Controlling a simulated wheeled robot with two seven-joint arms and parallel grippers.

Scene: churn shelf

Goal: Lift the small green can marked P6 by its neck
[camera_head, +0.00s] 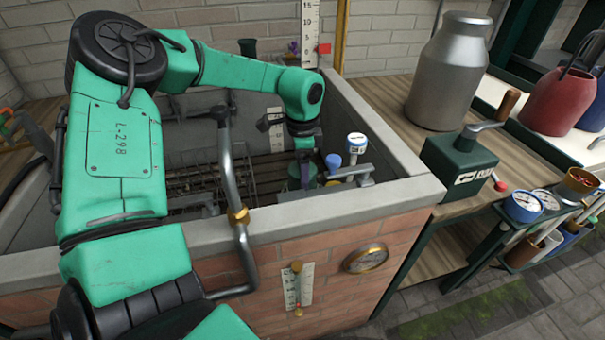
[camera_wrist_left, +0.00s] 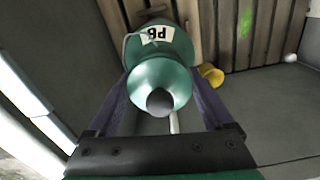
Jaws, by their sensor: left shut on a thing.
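The small green can marked P6 (camera_wrist_left: 160,72) fills the middle of the left wrist view, with its pale P6 label on the far side and a dark rounded top at the near end. My left gripper (camera_wrist_left: 158,88) is shut on it, with a purple finger on each side at the neck and shoulder. In the head view my left gripper (camera_head: 305,172) reaches down into the brick-walled basin, and the green can (camera_head: 294,184) shows partly beside the fingers. I cannot tell whether its base touches the slats. My right gripper is out of view.
The basin's stone rim (camera_head: 340,200) stands close in front of the gripper. Blue-topped fittings (camera_head: 356,143) stand just right of it, and a wire rack (camera_head: 205,185) lies to the left. A yellow piece (camera_wrist_left: 211,75) is near the can. A large metal churn (camera_head: 448,75) stands on the right shelf.

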